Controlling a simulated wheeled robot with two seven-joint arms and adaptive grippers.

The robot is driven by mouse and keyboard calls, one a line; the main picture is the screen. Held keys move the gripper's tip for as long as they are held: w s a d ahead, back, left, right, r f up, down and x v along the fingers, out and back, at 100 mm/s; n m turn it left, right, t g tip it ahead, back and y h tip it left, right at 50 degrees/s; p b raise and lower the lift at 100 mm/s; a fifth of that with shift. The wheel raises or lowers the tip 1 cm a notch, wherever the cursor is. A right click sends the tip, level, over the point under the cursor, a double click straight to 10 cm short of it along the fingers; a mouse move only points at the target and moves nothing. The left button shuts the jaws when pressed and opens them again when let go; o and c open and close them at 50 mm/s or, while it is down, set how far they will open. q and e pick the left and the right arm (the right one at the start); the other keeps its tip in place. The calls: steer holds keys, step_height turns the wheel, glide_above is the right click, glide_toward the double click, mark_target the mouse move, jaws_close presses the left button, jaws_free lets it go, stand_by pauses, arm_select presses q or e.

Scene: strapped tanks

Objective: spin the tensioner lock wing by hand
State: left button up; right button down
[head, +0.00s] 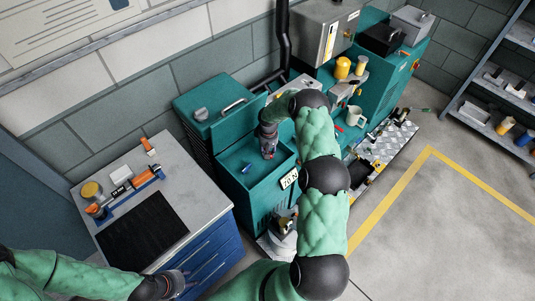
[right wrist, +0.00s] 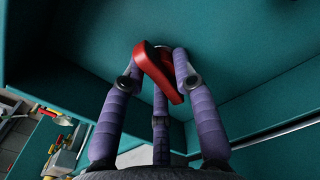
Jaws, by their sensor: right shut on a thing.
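The red tensioner lock wing (right wrist: 158,75) shows in the right wrist view, set against a teal surface. My right gripper (right wrist: 162,62) is shut on it, with its purple fingers on both sides of the wing. In the head view my right gripper (head: 268,152) points down into the recessed top of the teal machine, and the wing cannot be made out there. My left gripper (head: 180,284) is low in the head view, in front of the blue drawer cabinet and away from the machine. Its finger opening is too small to tell.
A teal machine (head: 232,180) stands against the wall. A grey-topped cabinet (head: 183,190) to its left carries a black mat (head: 143,241) and several small items. A mug (head: 355,116) and yellow containers (head: 343,68) stand farther right. Open floor (head: 440,240) lies at right, beside a shelf rack.

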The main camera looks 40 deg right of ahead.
steer(key=shift+w+a+n, duration=0.2)
steer(key=shift+n, duration=0.3)
steer(key=shift+n+b, duration=0.7)
steer(key=shift+n, duration=0.5)
steer(key=c, duration=1.2)
jaws_free()
steer(key=shift+c, duration=0.2)
steer(key=shift+a, duration=0.1)
